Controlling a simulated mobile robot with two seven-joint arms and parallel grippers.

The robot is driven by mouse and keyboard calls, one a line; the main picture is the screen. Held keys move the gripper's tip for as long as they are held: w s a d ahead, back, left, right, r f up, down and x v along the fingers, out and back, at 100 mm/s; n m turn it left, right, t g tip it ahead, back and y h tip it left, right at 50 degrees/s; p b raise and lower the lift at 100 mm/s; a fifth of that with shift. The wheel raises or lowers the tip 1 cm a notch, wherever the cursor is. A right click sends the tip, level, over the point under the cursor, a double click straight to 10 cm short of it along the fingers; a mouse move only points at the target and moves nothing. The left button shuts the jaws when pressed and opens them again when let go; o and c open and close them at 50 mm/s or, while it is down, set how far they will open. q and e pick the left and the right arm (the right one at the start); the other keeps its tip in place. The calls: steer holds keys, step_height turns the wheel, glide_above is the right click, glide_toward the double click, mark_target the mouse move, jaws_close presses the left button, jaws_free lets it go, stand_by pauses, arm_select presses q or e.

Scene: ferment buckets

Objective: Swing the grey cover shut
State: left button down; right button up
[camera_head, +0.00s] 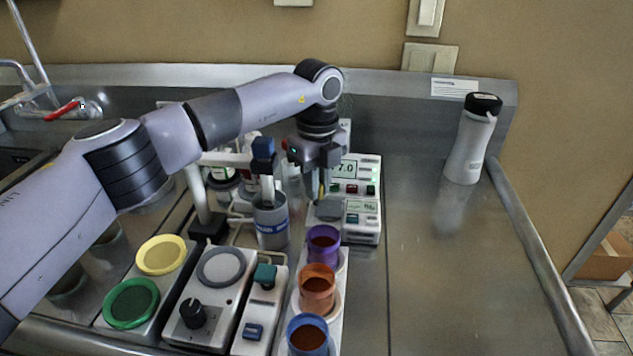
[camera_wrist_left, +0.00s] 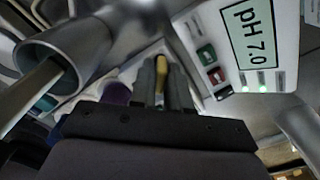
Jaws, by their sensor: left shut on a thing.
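A small grey flap (camera_head: 328,208), which looks like the grey cover, sits at the left side of the lower white device (camera_head: 362,222). My left gripper (camera_head: 322,196) points down just above it. Its fingers are shut on a narrow yellow piece, which shows between the fingertips in the left wrist view (camera_wrist_left: 160,75). The yellow piece seems to join the cover, but the fingers hide the joint. I cannot tell the cover's exact angle. My right gripper is not in view.
A pH meter (camera_head: 368,171) reading 7.0 stands behind. A metal vessel (camera_head: 271,222) with a blue-topped rod is close on the left. Purple (camera_head: 323,245), orange (camera_head: 317,286) and blue (camera_head: 308,336) cups stand in front. The steel counter on the right is clear up to a bottle (camera_head: 470,145).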

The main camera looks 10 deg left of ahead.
arm_select(q)
steer(key=shift+w+a+r, duration=0.1)
steer(key=c, duration=1.2)
jaws_free()
step_height(320, 180, up, 7)
steer(key=shift+r+b, duration=0.1)
steer(key=shift+b, duration=0.4)
